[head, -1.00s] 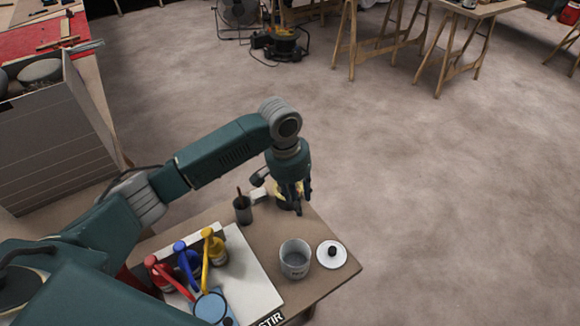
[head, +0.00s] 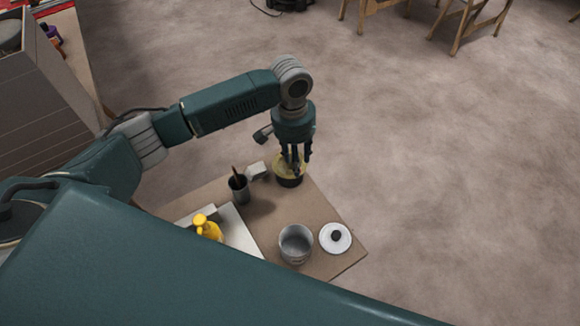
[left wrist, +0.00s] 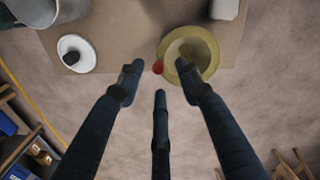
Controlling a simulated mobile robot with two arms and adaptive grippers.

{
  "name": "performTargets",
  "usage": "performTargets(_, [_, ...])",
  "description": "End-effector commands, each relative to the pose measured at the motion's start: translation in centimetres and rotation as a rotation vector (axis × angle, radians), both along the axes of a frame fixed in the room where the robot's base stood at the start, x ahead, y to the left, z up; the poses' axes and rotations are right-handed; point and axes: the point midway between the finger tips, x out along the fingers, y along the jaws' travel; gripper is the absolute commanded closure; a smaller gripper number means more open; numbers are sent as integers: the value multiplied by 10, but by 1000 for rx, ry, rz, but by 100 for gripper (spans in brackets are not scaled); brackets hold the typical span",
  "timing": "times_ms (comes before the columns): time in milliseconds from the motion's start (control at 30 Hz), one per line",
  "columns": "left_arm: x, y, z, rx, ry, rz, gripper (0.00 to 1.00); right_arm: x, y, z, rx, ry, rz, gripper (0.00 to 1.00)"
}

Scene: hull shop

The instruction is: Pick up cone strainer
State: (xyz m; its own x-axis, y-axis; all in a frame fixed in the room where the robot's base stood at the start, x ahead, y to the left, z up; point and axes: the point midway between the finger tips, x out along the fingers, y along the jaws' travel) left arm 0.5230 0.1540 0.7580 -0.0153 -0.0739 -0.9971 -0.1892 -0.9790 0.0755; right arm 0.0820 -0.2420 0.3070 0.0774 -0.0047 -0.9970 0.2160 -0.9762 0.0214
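The cone strainer looks like a round, pale yellow, hollow piece (left wrist: 206,29) with a dark centre in the left wrist view. My right gripper is not in view.
On the brown table (head: 262,223) stand a metal pot (head: 296,246), a white lid with a dark knob (head: 335,238), a dark cup with a stick (head: 239,191), a small white block (head: 257,171) and a yellow bottle (head: 207,228). Open floor lies beyond.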

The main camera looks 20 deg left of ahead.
Motion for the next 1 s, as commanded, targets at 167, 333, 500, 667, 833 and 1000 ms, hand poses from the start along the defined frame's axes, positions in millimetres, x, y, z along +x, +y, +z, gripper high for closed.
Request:
performTargets(167, [-1,-4,-26,1,1,1,65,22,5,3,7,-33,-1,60])
performTargets(333, [-1,-5,-33,0,-1,0,65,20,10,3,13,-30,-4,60])
performTargets(500, [-1,-5,-33,0,-1,0,67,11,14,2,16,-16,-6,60])
performTargets(667, [-1,-5,-33,1,-1,0,98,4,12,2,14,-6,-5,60])
performTargets(833, [-1,-5,-33,1,-1,0,100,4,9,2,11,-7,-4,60])
performTargets(1000, [0,-4,-33,1,-2,0,100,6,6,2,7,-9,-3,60])
